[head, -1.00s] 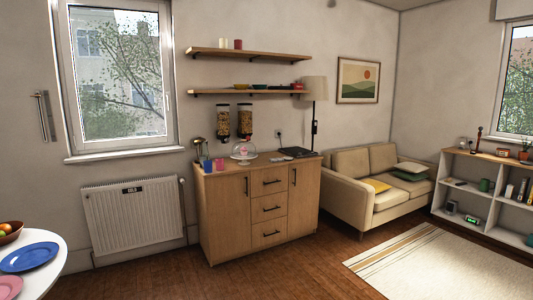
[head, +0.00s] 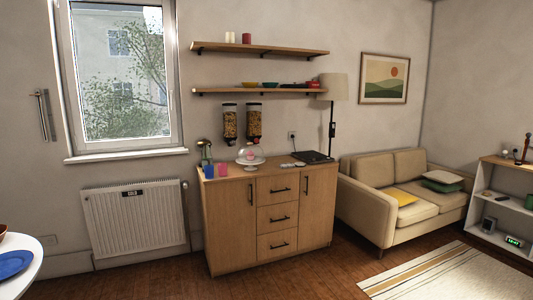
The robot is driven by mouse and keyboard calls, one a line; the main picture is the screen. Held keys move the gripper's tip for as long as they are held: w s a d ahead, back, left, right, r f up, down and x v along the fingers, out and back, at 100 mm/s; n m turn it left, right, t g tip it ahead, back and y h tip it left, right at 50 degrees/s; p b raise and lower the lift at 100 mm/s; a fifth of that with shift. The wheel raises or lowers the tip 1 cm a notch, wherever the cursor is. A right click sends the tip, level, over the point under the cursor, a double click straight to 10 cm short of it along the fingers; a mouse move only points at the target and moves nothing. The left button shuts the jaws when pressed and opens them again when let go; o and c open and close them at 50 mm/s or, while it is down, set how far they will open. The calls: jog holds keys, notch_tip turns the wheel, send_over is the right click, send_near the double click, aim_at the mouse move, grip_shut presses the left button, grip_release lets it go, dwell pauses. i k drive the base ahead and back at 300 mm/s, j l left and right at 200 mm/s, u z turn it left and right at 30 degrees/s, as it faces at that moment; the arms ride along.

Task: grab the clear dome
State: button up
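The clear dome (head: 250,152) sits on a white cake stand (head: 250,162) on top of the wooden sideboard (head: 284,173). A small pink item shows through the dome. The dome is see-through and small in the head view, so its edges are faint. My gripper is not in view.
Blue and pink cups (head: 215,170) stand left of the dome, and a dark flat device (head: 312,156) lies to its right. Two cereal dispensers (head: 242,122) hang on the wall above. A white table (head: 28,270) is at the lower left. The floor before the sideboard is clear.

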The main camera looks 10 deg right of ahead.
aim_at(250, 153)
jog(key=i, duration=3.15)
